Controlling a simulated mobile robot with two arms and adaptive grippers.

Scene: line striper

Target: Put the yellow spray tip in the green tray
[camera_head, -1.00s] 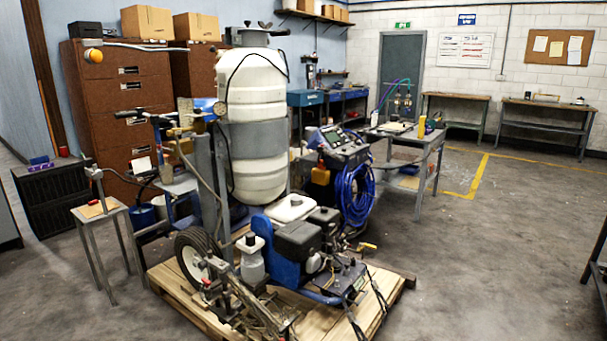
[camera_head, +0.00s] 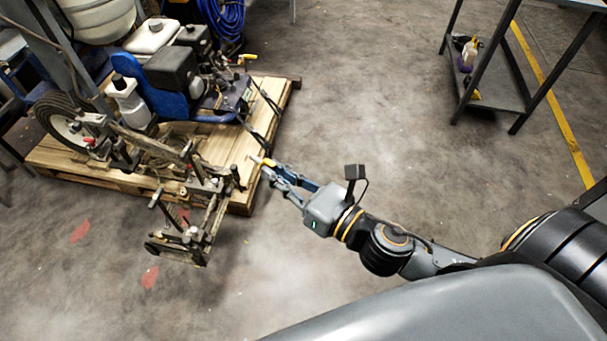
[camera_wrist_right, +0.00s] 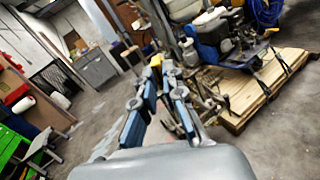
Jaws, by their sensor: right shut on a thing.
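My right gripper (camera_head: 265,166) reaches in from the right in the head view, beside the right end of the wooden pallet. It is shut on the yellow spray tip (camera_head: 269,161), a small yellow piece at its fingertips. In the right wrist view the gripper (camera_wrist_right: 158,75) shows with the yellow spray tip (camera_wrist_right: 156,60) between its fingertips. No green tray shows clearly. A bright green surface (camera_wrist_right: 12,146) is at the left edge of the right wrist view, but I cannot tell if it is the tray. My left gripper is not in view.
The line striper (camera_head: 165,85) stands on the pallet (camera_head: 75,162), its metal front frame (camera_head: 185,245) jutting over the floor. A metal table (camera_head: 495,90) with a bottle on its lower shelf is at upper right. Open floor lies between.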

